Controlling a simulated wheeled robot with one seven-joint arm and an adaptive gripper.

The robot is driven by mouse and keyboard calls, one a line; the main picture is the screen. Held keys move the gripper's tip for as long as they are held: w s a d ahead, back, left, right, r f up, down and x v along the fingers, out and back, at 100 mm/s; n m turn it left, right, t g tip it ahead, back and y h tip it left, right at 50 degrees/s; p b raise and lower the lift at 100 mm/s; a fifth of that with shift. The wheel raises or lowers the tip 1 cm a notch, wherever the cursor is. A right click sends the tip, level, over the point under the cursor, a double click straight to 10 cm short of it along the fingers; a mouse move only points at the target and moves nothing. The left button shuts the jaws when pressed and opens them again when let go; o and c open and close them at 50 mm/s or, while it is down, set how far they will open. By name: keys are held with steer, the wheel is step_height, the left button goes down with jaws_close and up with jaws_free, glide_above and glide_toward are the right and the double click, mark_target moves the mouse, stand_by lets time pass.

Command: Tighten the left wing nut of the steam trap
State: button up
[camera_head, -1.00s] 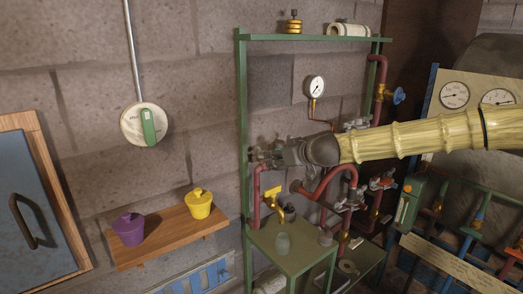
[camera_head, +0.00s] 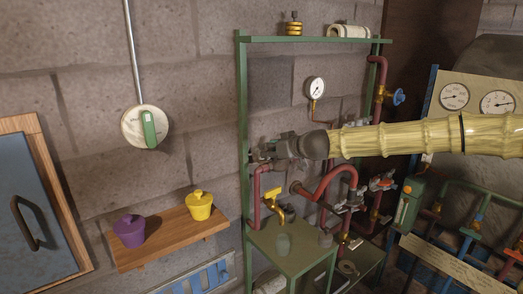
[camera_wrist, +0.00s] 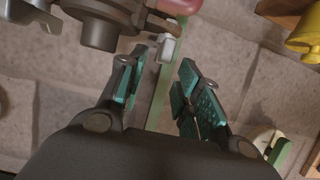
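My gripper (camera_wrist: 156,66) has its two teal-padded fingers apart, with nothing held between them. In the wrist view, a dark grey metal fitting (camera_wrist: 102,28), seemingly the steam trap, lies just beyond the left fingertip. A small light grey tab (camera_wrist: 168,48), possibly a wing of the left wing nut, shows beyond the gap between the fingertips, apart from the pads. In the head view, my gripper (camera_head: 266,157) is at the left green post, above the red pipe's bend, and mostly hides the fitting there. I cannot make out the wing nuts in that view.
A green post (camera_head: 243,110) stands close to my gripper. Red pipes (camera_head: 326,178), a brass tap (camera_head: 276,203) and a gauge (camera_head: 316,89) are nearby. A wooden shelf (camera_head: 165,243) holds a purple pot (camera_head: 129,232) and a yellow pot (camera_head: 199,206).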

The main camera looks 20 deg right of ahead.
steer(key=shift+p+x, duration=0.5)
steer(key=shift+x, duration=2.35)
steer(key=shift+f, duration=0.1)
